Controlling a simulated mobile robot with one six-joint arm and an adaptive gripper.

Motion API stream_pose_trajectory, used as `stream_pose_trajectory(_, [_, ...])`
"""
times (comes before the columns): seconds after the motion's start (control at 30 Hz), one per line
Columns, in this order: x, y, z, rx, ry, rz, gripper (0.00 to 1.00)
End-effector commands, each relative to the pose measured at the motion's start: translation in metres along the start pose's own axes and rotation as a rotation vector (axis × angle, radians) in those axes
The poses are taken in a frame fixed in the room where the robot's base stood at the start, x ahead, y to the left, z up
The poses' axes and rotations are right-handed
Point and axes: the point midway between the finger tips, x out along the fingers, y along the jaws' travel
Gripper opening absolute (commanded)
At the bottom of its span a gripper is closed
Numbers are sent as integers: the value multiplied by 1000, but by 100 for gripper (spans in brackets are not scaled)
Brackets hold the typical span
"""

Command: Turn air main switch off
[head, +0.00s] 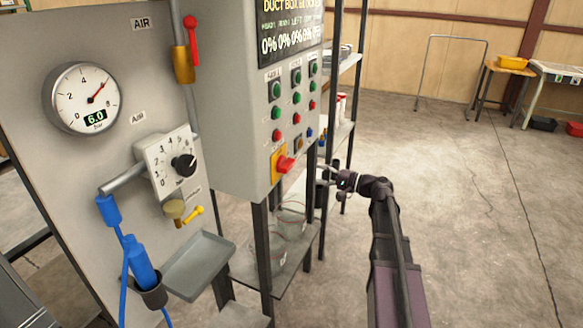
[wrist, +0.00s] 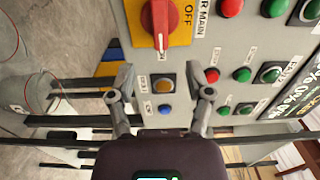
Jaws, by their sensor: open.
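A red rotary switch (head: 285,163) sits on a yellow plate on the lower front of the grey control box. In the wrist view the red switch knob (wrist: 160,15) is partly cut off by the top edge. Beside it, "OFF" shows on the yellow plate and a partly visible label reads "R MAIN". My gripper (head: 328,173) is to the right of the switch in the head view, apart from it. In the wrist view my gripper (wrist: 161,75) is open and empty, its two fingers below the knob in the picture, with a small orange button (wrist: 163,84) visible between them.
Green and red push buttons (head: 275,90) cover the box front. A gauge (head: 82,98) reads 6.0, near a red-handled valve (head: 193,28) and a black dial (head: 183,165). A metal shelf rack (head: 345,65) stands behind the box. The floor (head: 470,210) at right is clear.

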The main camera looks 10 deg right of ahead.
Motion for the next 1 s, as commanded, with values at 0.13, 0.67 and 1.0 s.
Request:
stream_pose_trajectory(0.13, [22,0,0,0,-3,0,66])
stream_pose_trajectory(0.67, [94,0,0,0,-2,0,66])
stream_pose_trajectory(1.0, [110,0,0,0,-1,0,66])
